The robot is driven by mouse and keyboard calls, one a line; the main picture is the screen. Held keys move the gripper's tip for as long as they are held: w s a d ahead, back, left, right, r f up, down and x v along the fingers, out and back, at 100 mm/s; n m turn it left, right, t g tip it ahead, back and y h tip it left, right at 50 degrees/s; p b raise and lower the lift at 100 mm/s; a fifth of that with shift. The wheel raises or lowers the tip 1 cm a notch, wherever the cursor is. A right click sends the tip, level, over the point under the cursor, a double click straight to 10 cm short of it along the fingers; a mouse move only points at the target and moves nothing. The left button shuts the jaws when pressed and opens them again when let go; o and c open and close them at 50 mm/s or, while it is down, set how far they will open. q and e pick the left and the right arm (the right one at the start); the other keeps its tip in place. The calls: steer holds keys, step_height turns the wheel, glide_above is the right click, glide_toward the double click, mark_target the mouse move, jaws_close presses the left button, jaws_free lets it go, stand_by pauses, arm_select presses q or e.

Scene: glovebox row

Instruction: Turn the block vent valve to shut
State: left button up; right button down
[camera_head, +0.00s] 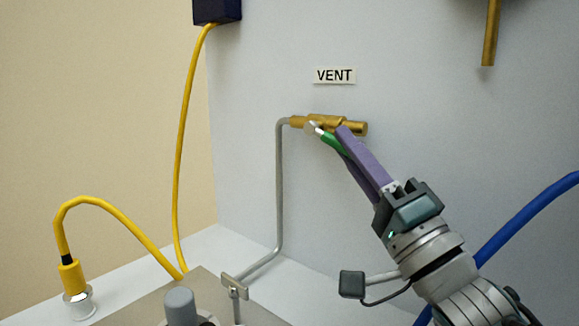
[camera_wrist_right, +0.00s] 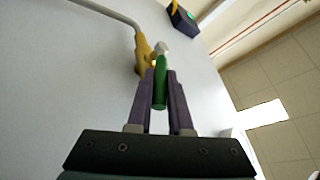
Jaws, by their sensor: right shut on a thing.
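The brass vent valve (camera_head: 352,128) lies level on the pale wall panel, under the VENT label (camera_head: 334,75). A grey pipe enters its left end. Its green handle (camera_head: 328,138) slants down and right from a silver tip at the brass body, across the body's line. My right gripper (camera_head: 340,143) reaches up from the lower right with its purple fingers closed around the handle. In the wrist view the green handle (camera_wrist_right: 160,85) sits between both fingers, and the brass body (camera_wrist_right: 142,55) is just beyond. Part of the handle is hidden by the fingers. My left gripper is not in view.
The grey pipe (camera_head: 279,190) runs down the wall to a bracket. A yellow cable (camera_head: 182,130) hangs at left, and a blue hose (camera_head: 525,215) curves at right. Another brass pipe (camera_head: 490,35) hangs at upper right. The wall around the valve is mostly clear.

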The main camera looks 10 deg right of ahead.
steer(key=c, duration=1.1)
jaws_free()
steer(key=v, duration=0.7)
steer(key=shift+s+f, duration=0.15)
steer(key=shift+s, duration=0.05)
